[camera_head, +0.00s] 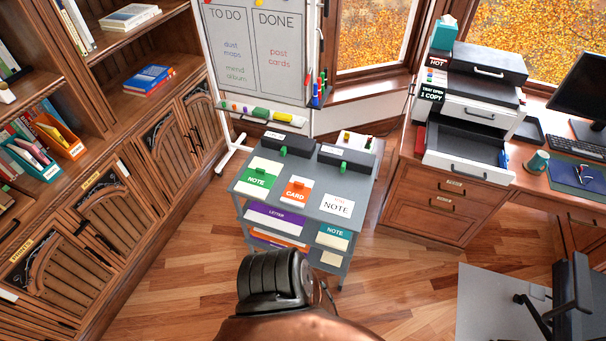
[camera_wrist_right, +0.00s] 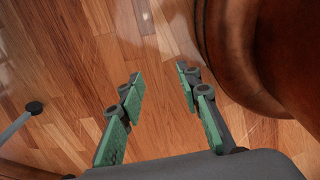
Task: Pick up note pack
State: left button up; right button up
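A green-and-white pack marked NOTE (camera_head: 257,177) lies at the left front of the grey cart's top (camera_head: 318,188). A white pack marked NOTE (camera_head: 337,206) lies at the right front of the same top. A teal-banded pack marked NOTE (camera_head: 334,238) sits on a lower level. I cannot tell which pack the task means. My right gripper (camera_wrist_right: 159,76) shows in the right wrist view, with its green-padded fingers apart and nothing between them, over the wooden floor. It is away from the packs, which that view does not show. My left gripper is not in view.
An orange CARD pack (camera_head: 297,191) lies between the two top NOTE packs. Black holders (camera_head: 346,159) stand behind them. A whiteboard (camera_head: 262,55) stands behind the cart, a bookcase (camera_head: 110,215) at left, a desk (camera_head: 445,205) at right. Floor left of the cart is clear.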

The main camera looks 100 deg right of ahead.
aim_at(259, 179)
jog(key=z, duration=2.05)
